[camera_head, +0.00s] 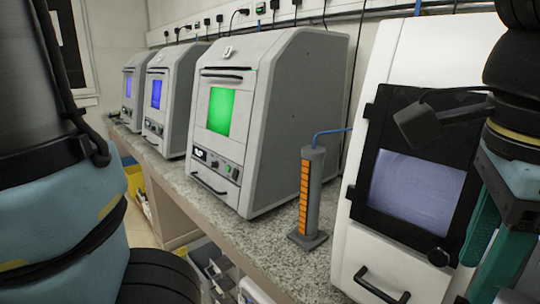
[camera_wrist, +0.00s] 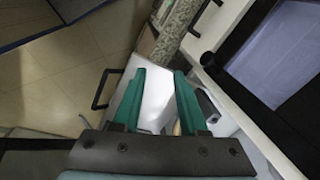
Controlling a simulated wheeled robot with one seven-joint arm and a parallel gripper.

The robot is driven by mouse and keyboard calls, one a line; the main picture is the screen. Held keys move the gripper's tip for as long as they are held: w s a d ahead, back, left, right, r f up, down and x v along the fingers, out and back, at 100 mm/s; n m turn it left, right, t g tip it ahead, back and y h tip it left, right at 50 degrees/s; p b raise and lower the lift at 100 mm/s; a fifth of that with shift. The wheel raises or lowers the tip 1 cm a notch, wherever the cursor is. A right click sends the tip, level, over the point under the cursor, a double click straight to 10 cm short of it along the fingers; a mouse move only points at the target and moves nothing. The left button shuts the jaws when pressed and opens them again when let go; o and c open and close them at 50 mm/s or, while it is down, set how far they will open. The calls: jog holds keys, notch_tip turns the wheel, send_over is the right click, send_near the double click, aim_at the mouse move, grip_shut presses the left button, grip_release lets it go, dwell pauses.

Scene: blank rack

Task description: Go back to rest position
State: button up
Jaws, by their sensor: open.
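My gripper (camera_head: 484,250) is at the right edge of the head view, with its teal fingers pointing down in front of the white machine (camera_head: 417,60). In the wrist view my gripper (camera_wrist: 160,78) shows two teal fingers apart, with nothing held between them. A white surface lies beyond the gap. The white machine's dark-framed window (camera_wrist: 282,50) is at the right of the wrist view. Part of the machine's right side is hidden behind my arm in the head view.
A grey stand with orange slots (camera_head: 310,195) is on the speckled counter (camera_head: 255,252), left of the white machine. A grey machine with a green screen (camera_head: 221,111) and two with blue screens stand farther left. Bins sit below the counter. Tiled floor (camera_wrist: 60,95) shows left.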

jog(key=w+a+f+n, duration=0.3)
jog(key=w+n, duration=0.1)
jog(key=w, duration=0.3)
jog(key=w+a+f+n, duration=0.2)
jog(key=w+f+n, duration=0.15)
jog(key=w, duration=0.45)
jog(key=w+a+f+n, duration=0.2)
jog(key=w+a+n, duration=0.15)
jog(key=w, duration=0.35)
jog(key=w+a+f+n, duration=0.2)
jog(key=a+n, duration=0.2)
jog(key=a, duration=0.2)
jog(key=w+a+f+n, duration=0.3)
jog(key=a+n, duration=0.1)
jog(key=a, duration=0.3)
jog(key=w+a+f+n+y, duration=0.1)
jog(key=w+a+f+n, duration=0.1)
jog(key=a, duration=0.5)
jog(key=shift+w+f+n, duration=0.2)
jog(key=shift+w+n, duration=0.55)
jog(key=shift+n, duration=0.15)
